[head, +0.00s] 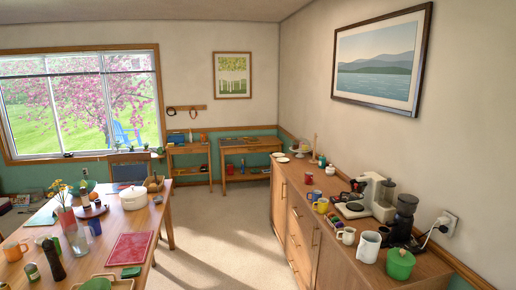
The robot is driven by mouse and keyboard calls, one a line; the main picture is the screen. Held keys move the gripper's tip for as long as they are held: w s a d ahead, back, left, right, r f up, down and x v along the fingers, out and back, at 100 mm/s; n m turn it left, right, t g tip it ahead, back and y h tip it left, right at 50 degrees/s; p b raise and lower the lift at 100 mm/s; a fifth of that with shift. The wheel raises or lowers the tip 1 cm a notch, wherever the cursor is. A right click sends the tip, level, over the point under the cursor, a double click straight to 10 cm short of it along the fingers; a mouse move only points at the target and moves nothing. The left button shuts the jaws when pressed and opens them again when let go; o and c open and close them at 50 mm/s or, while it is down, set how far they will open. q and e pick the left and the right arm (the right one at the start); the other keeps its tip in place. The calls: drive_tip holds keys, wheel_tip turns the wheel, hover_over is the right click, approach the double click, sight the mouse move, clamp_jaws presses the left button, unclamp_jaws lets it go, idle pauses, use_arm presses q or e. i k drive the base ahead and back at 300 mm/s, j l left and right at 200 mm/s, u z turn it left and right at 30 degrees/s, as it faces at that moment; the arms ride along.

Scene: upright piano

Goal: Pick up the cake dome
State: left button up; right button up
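What looks like a small clear cake dome (304,145) stands at the far end of the wooden sideboard (290,205), near the back wall. Something yellowish shows under or beside it, on what seems to be a dark stand. It is small in the head view, so its knob and rim cannot be made out. Neither of my grippers is in view.
The sideboard also holds a coffee machine (380,195), a black grinder (403,217), a green container (400,263) and several mugs. A cluttered dining table (165,207) stands at the left. Carpeted floor (225,235) lies clear between table and sideboard.

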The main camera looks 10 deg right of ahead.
sight(301, 144)
drive_tip(key=i+l+z, duration=0.3)
drive_tip(key=i, duration=0.35)
drive_tip(key=i+l+z, duration=0.3)
drive_tip(key=i, duration=0.4)
drive_tip(key=i+z, duration=0.3)
drive_tip(key=i, duration=0.4)
drive_tip(key=i+u, duration=0.1)
drive_tip(key=i, duration=0.55)
drive_tip(key=i+l+u, duration=0.1)
drive_tip(key=i, duration=0.55)
drive_tip(key=i+l+u, duration=0.1)
drive_tip(key=i, duration=0.55)
drive_tip(key=i+l+u, duration=0.1)
drive_tip(key=i+l, duration=0.15)
drive_tip(key=i, duration=0.35)
